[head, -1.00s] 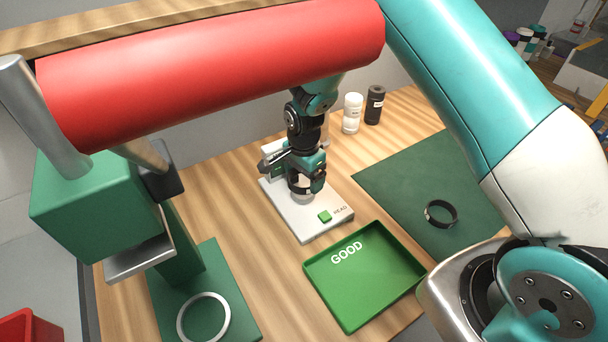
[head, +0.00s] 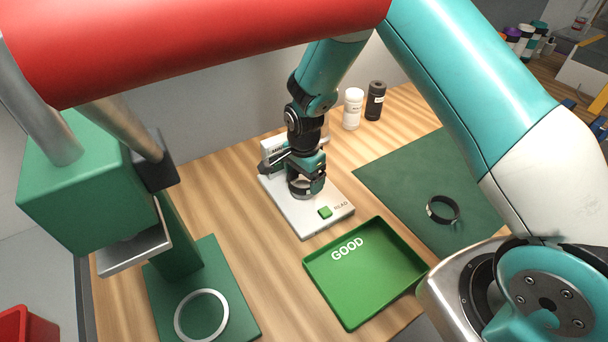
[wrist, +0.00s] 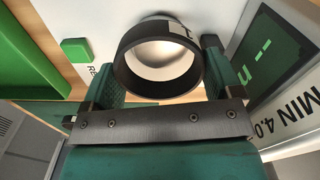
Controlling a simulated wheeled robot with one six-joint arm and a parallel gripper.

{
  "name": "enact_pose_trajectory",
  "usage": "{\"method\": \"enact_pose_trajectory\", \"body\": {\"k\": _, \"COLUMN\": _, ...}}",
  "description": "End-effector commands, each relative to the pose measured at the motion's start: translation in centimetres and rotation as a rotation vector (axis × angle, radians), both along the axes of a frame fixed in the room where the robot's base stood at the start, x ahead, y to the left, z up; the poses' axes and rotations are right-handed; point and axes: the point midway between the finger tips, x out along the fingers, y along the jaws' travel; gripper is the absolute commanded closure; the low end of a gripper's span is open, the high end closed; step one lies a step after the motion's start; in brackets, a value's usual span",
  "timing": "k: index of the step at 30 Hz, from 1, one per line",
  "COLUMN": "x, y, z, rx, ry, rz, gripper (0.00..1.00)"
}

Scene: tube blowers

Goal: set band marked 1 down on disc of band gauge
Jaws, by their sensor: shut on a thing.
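My gripper (head: 305,184) is shut on a black band (wrist: 122,72) with a white label, whose marking is only partly seen in the wrist view. The gripper points down over the white band gauge (head: 325,222). The pale round disc (wrist: 160,58) of the gauge shows through the band's opening in the wrist view. The band is at or just above the disc; I cannot tell whether they touch. The gauge's green button (head: 325,212) is in front of the gripper, and its dark display (wrist: 265,62) shows green dashes beside "MIN 4.0".
A green GOOD tray (head: 365,285) stands right of the gauge's front. Another black band (head: 443,209) lies on the green mat (head: 395,178). White (head: 353,108) and black (head: 376,100) bottles stand behind. A green stand with a pale ring (head: 202,315) is at left.

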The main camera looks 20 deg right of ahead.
Motion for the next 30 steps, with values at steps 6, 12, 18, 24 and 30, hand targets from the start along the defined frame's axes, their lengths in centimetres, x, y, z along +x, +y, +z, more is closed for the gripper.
{"method": "enact_pose_trajectory", "body": {"k": 6, "x": 0.0, "y": 0.0, "z": -0.2, "rx": 0.0, "ry": -0.001, "rz": 0.0, "gripper": 0.0}}
{"method": "enact_pose_trajectory", "body": {"k": 12, "x": 0.0, "y": 0.0, "z": -0.2, "rx": 0.0, "ry": 0.0, "rz": 0.0, "gripper": 0.0}}
{"method": "enact_pose_trajectory", "body": {"k": 18, "x": 0.1, "y": 0.0, "z": 0.2, "rx": 0.001, "ry": -0.002, "rz": 0.0, "gripper": 0.0}}
{"method": "enact_pose_trajectory", "body": {"k": 24, "x": 0.1, "y": 0.0, "z": 3.4, "rx": 0.002, "ry": -0.007, "rz": 0.0, "gripper": 0.0}}
{"method": "enact_pose_trajectory", "body": {"k": 30, "x": 0.1, "y": 0.0, "z": 8.6, "rx": 0.002, "ry": -0.008, "rz": 0.0, "gripper": 0.0}}
